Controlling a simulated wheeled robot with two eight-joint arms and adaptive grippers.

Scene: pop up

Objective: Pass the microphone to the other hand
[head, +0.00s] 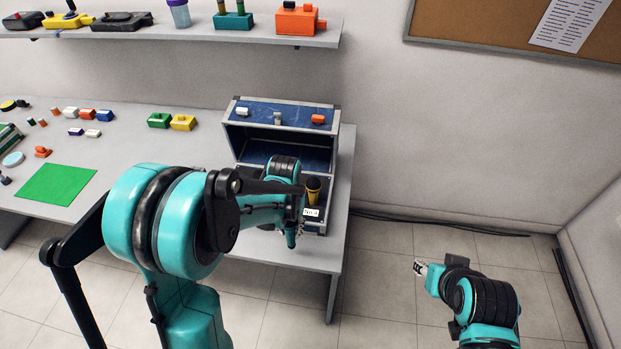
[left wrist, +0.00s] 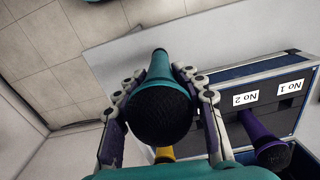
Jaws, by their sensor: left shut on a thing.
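A teal microphone with a dark mesh head (left wrist: 160,112) shows in the left wrist view, its handle pointing away from the camera. My left gripper (left wrist: 158,88) is shut on it, one finger on each side of the body. In the head view my left gripper (head: 291,232) is in front of the open case, and the held microphone cannot be clearly made out there. My right gripper (head: 421,268) is over the floor, right of the table and apart from the microphone. Its fingers are too small to tell open from shut.
The blue-lined case (head: 240,133) stands at the table's right end. A yellow microphone (head: 313,190) stands in it, and a purple one (left wrist: 270,150) shows in the left wrist view. Small coloured items and a green mat (head: 56,184) lie left.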

